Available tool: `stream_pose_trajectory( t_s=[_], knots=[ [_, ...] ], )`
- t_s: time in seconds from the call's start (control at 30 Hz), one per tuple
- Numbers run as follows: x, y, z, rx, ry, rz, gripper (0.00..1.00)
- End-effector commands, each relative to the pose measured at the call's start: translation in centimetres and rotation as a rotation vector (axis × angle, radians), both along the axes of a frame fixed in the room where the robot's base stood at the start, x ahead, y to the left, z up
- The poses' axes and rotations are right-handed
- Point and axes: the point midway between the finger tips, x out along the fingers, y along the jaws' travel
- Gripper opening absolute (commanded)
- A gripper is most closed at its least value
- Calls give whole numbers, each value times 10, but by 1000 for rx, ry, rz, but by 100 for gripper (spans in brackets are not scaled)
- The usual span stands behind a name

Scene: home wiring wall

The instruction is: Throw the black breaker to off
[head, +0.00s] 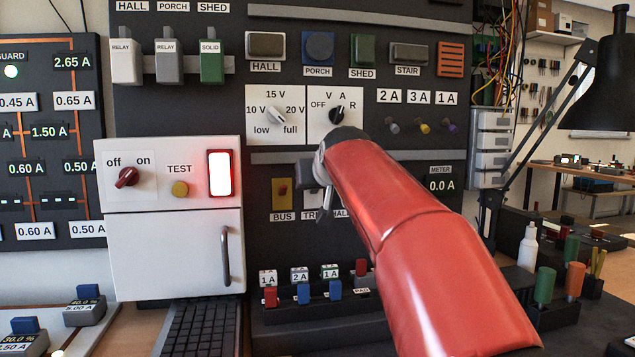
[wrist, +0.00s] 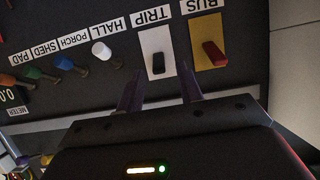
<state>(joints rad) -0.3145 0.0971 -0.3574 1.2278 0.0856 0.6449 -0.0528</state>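The black breaker is a short black lever (wrist: 157,66) on a white plate (wrist: 152,42) beside the TRIP label in the wrist view, where the lettering appears upside down. My gripper (wrist: 160,78) is open, its two dark fingers apart, with the lever lined up in the gap near the fingertips. I cannot tell whether the fingers reach around it. Nothing is held. In the head view my gripper (head: 322,203) is at the panel over the partly hidden TRIP label (head: 313,216), and it hides the lever.
The BUS breaker, a red lever (wrist: 214,54) on a yellow plate, is close beside. On the other side is a row of coloured toggles, the white HALL one (wrist: 102,51) nearest. A white cabinet (head: 172,250) juts out left of my gripper in the head view.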

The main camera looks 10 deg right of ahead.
Motion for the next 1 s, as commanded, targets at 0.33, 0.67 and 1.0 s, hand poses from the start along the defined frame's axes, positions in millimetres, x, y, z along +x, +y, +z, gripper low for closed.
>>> stream_pose_trajectory(
  t_s=[0.33,0.67,1.0],
  knots=[
    [10,0,-5,0,0,0,36],
    [10,0,-4,0,0,0,1],
    [9,0,-9,0,-24,0,0]
  ],
)
